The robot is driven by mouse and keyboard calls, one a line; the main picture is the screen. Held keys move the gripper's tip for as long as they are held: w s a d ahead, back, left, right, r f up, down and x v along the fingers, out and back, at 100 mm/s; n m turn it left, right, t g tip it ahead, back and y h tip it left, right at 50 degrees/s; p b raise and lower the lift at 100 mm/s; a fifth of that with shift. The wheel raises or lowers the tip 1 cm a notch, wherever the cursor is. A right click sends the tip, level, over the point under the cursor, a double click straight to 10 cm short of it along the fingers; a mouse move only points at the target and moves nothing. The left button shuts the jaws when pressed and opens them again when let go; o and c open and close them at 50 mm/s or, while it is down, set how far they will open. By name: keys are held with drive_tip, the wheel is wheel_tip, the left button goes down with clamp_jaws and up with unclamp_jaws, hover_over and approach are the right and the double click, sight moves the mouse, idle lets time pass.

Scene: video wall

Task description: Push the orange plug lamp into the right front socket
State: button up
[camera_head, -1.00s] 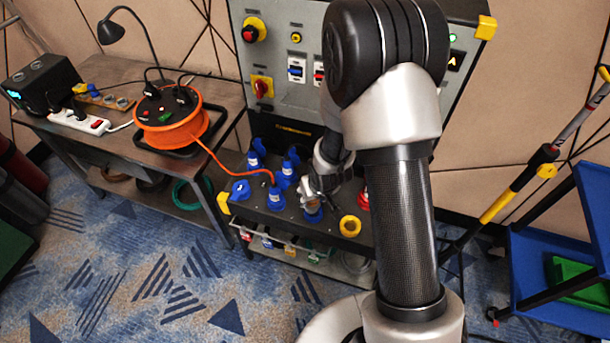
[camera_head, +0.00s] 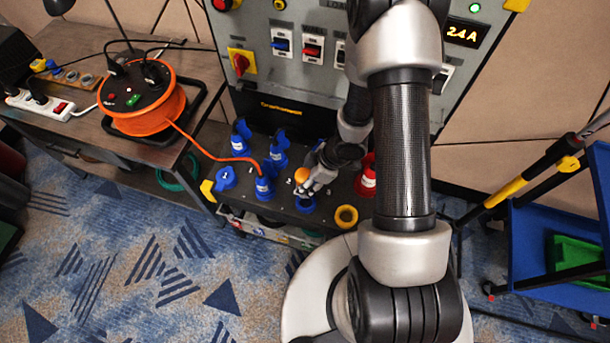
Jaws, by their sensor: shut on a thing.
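The orange plug lamp (camera_head: 302,174) shows as a small orange dome at my gripper (camera_head: 309,187), in front of the switch panel. My gripper is shut on it. A blue socket (camera_head: 305,205) on the dark ledge is directly below the fingers. The fingers hide the lamp's lower part, so I cannot tell whether its plug touches or enters the socket. A blue socket (camera_head: 226,178) with its lid is at the left front. A blue plug (camera_head: 263,188) with the orange cable stands between the two.
More blue plugs (camera_head: 278,150) stand behind. A yellow ring socket (camera_head: 346,216) is right of my gripper, and a red plug (camera_head: 367,178) is behind it. An orange cable reel (camera_head: 148,108) sits on the left table. A blue cart (camera_head: 560,240) stands at the right.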

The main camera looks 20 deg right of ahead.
drive_tip(key=shift+w+f+b, duration=0.1)
drive_tip(key=shift+f+b, duration=2.3)
drive_tip(key=shift+f, duration=0.3)
drive_tip(key=shift+d, duration=0.25)
drive_tip(key=shift+f+b, duration=0.85)
drive_tip(key=shift+f, duration=0.85)
drive_tip(key=o, duration=1.3)
drive_tip(key=shift+c, duration=0.2)
drive_tip(key=shift+r, duration=0.1)
drive_tip(key=shift+c, duration=0.9)
drive_tip(key=shift+o, duration=0.7)
drive_tip(key=shift+w, duration=0.1)
